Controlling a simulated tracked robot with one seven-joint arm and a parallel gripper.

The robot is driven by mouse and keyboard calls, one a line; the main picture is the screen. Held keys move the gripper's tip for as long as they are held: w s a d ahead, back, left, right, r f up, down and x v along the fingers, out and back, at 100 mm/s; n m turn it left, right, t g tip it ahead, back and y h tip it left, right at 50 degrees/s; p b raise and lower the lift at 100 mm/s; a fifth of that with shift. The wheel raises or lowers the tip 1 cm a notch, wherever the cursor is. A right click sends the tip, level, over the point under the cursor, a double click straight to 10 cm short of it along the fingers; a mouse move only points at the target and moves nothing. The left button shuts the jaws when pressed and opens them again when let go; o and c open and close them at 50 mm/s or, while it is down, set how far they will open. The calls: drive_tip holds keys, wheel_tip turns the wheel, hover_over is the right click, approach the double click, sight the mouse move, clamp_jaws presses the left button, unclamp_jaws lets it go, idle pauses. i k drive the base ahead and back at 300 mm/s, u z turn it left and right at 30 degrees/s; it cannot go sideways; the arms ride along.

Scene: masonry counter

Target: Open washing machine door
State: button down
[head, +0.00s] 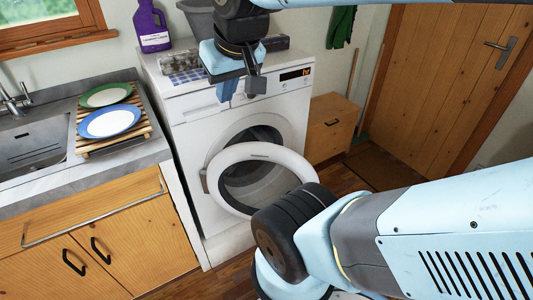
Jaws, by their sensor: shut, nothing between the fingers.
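The white washing machine (180,110) stands in the middle of the head view. Its round door (228,158), a white ring with dark glass, stands out from the machine's front, partly open. The dark drum opening (262,134) shows behind and above the door. A small grey latch or handle (204,181) is at the door's left edge. My gripper (230,90) is shut and empty, pointing down in front of the machine's upper panel, above the door and apart from it. My own arm hides the door's lower right edge.
A purple detergent bottle (153,30) and a grey basket (198,18) stand on the machine. Left is a counter with a sink (30,145) and plates on a wooden rack (120,138). A low wooden cabinet (330,128) and a wooden door (440,80) are right.

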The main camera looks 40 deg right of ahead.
sight(302, 172)
drive_tip(key=u, duration=0.55)
drive_tip(key=k, duration=0.85)
drive_tip(key=z, duration=1.1)
drive_tip(key=i, duration=0.6)
drive_tip(key=z, duration=0.05)
drive_tip(key=k, duration=0.6)
drive_tip(key=z, duration=0.15)
